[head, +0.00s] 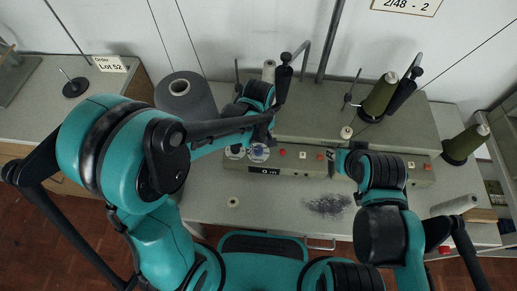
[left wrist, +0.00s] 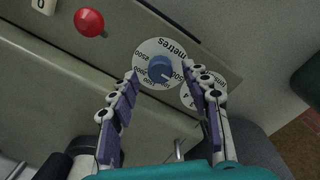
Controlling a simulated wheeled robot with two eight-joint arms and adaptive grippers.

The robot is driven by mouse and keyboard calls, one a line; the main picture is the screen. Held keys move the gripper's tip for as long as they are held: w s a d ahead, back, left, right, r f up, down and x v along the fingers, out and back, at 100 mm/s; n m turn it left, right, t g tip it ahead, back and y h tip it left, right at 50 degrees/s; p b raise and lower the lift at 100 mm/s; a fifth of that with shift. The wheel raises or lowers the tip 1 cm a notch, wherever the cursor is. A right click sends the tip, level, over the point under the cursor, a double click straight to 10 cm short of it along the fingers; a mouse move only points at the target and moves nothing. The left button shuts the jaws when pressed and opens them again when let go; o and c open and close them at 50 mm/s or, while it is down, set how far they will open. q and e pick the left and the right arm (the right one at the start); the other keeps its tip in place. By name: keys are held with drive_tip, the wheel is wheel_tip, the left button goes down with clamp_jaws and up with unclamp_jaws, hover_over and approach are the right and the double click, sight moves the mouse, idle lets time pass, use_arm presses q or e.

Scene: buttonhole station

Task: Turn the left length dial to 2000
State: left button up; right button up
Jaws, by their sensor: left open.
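The length dial (left wrist: 143,52) has a white face marked "metres" with numbers including 2500 and 2000, and a blue knob (left wrist: 161,68). In the left wrist view my left gripper (left wrist: 159,72) is open, its fingertips on either side of the knob. Contact with the knob cannot be told, nor can the pointer's exact setting. In the head view the dial (head: 259,153) sits on the machine's front, just below my left gripper (head: 264,138), whose fingers are partly hidden by the arm. My right arm ends near the panel's right part; its fingers cannot be made out.
A second white dial (left wrist: 191,96) is beside the first, partly hidden by a finger. A red button (left wrist: 88,22) and a display (head: 264,170) are close by. Grey scraps (head: 328,205) lie on the tabletop.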

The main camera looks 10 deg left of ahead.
use_arm(q)
drive_tip(key=shift+f, duration=0.9)
clamp_jaws()
